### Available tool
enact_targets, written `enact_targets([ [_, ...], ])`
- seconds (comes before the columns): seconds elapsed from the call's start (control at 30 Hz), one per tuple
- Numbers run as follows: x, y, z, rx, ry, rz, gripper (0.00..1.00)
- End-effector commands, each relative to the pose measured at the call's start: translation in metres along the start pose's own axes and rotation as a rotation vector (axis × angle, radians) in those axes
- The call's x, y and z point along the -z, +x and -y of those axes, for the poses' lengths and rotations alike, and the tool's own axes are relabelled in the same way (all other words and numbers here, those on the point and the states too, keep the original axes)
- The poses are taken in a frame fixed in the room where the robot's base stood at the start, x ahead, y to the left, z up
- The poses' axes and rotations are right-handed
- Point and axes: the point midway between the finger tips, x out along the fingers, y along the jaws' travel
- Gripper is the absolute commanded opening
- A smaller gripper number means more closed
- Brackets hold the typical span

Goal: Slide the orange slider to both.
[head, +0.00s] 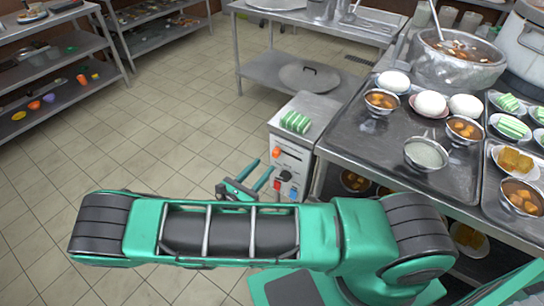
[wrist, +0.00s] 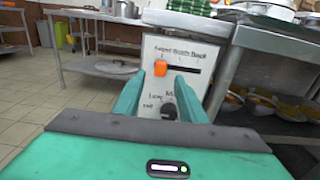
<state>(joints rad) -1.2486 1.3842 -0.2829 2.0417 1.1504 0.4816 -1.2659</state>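The orange slider (head: 276,153) sits at the upper left of the white control panel (head: 290,160) on a grey box. In the wrist view the slider (wrist: 160,67) is at the left end of a dark horizontal slot. Labels are printed above it, too blurred to read surely. My gripper (head: 262,168) is in front of the panel, its fingers pointing at it. In the wrist view my gripper (wrist: 160,80) is open and empty, one finger to each side of the slider in the picture. The fingertips look short of the slider; the exact gap is unclear.
A black knob (wrist: 168,112) is below the slider, and a red switch (head: 277,185) shows low on the panel. A green-and-white striped stack (head: 295,122) lies on the box. A steel counter (head: 345,150) with bowls and buns stands right. Tiled floor (head: 150,130) is clear left.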

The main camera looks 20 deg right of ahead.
Motion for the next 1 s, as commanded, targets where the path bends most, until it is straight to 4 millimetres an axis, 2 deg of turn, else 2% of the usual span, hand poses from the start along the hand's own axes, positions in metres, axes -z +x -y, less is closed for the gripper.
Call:
enact_targets([
  [0.2, 0.000, 0.041, 0.001, 0.004, 0.001, 0.000, 0.38],
  [0.4, 0.000, 0.065, 0.001, 0.003, 0.001, 0.000, 0.38],
  [0.6, 0.000, 0.074, 0.001, 0.001, 0.001, -0.001, 0.38],
  [0.83, 0.000, 0.075, 0.000, 0.001, 0.001, -0.001, 0.38],
  [0.87, 0.000, 0.075, 0.000, 0.001, 0.001, -0.001, 0.35],
  [1.0, 0.000, 0.075, 0.000, 0.001, 0.001, -0.002, 0.02],
])
